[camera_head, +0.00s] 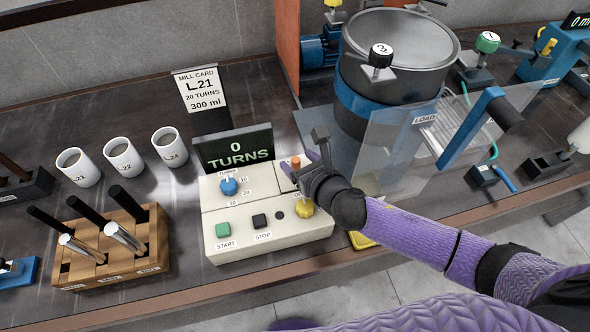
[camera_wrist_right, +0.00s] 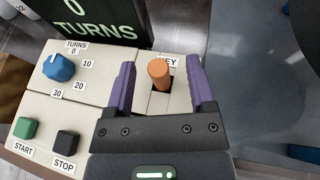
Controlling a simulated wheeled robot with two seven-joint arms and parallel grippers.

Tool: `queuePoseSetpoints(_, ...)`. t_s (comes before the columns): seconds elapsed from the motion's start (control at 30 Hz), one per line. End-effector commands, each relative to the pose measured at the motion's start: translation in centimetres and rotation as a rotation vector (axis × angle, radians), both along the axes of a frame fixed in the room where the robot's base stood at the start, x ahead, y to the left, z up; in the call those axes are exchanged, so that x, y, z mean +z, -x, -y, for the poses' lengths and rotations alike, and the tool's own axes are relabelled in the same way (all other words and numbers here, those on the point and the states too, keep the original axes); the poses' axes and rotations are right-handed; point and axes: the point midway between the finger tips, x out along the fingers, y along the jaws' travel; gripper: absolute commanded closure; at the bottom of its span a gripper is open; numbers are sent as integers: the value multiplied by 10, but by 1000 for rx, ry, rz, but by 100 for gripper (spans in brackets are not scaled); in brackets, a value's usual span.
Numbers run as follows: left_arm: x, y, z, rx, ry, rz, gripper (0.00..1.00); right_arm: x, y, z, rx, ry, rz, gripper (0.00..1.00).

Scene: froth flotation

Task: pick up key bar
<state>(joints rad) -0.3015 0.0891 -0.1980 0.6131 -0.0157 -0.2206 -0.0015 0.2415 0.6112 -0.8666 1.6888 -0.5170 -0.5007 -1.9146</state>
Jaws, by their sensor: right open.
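The key bar, an orange upright peg, stands in the slot marked KEY on the cream control box (camera_head: 240,246). It shows in the right wrist view (camera_wrist_right: 159,74) and, small and partly hidden, in the head view (camera_head: 296,162). My right gripper (camera_head: 304,166) is over the box's right side, its purple fingers apart. In the right wrist view the fingers (camera_wrist_right: 160,80) stand on either side of the key bar, with a gap visible on each side. My left gripper is not in view.
The box carries a blue turns dial (camera_head: 229,186), a green START button (camera_head: 223,229), a black STOP button (camera_head: 259,220) and a yellow knob (camera_head: 304,207). A display (camera_head: 235,148) reading 0 TURNS stands behind. A clear guard (camera_head: 392,150) is to the right, a wooden rack (camera_head: 112,262) left.

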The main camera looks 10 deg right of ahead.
Motion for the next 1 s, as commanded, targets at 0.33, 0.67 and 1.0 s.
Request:
queuePoseSetpoints(0.33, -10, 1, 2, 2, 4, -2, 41, -13, -27, -10, 0, -1, -1, 30)
queuePoseSetpoints(0.67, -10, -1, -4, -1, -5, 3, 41, -13, -26, -10, -2, -1, -1, 87)
queuePoseSetpoints(1.0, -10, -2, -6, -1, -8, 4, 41, -13, -26, -10, -2, -1, -1, 100)
